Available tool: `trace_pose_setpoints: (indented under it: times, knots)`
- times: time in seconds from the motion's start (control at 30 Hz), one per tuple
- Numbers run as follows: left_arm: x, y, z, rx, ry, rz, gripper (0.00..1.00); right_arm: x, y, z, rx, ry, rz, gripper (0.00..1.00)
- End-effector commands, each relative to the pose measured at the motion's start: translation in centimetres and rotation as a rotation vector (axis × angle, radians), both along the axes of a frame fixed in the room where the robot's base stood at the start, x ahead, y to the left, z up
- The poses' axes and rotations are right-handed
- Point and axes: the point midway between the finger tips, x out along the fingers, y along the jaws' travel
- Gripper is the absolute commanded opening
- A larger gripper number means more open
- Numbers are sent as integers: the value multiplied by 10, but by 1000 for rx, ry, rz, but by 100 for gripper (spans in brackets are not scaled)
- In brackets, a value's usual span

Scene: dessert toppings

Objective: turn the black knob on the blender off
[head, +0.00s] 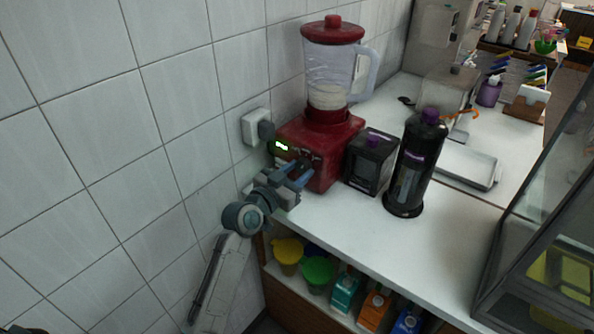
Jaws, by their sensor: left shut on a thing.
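A red blender (318,150) stands upright on the white counter against the tiled wall. Its clear jug (328,80) has a red lid and some pale contents at the bottom. A small green-lit display shows on the base's front left. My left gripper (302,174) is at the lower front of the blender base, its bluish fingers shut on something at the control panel. The black knob is hidden by the fingers or too small to make out, so its angle cannot be told. My right gripper is not in view.
Right of the blender stand a black box (370,161) and a tall dark bottle (416,165) with a purple cap. A metal tray (466,166) lies further back. A glass case (545,235) is at the right. The front counter is clear. Cups and cartons fill the shelf below.

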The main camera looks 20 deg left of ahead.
Motion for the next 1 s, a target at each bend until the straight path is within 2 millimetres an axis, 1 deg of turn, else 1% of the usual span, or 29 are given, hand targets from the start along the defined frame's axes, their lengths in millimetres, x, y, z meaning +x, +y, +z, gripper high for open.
trace_pose_setpoints:
  times: [0.1, 0.13, 1.0]
  knots:
    - [0, -1, 1, -91, 35, -1, 15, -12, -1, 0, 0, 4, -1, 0]
    - [-1, -1, 1, -119, 45, -1, 15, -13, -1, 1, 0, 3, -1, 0]
    - [-1, -2, 2, -883, 324, 1, 15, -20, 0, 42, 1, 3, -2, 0]
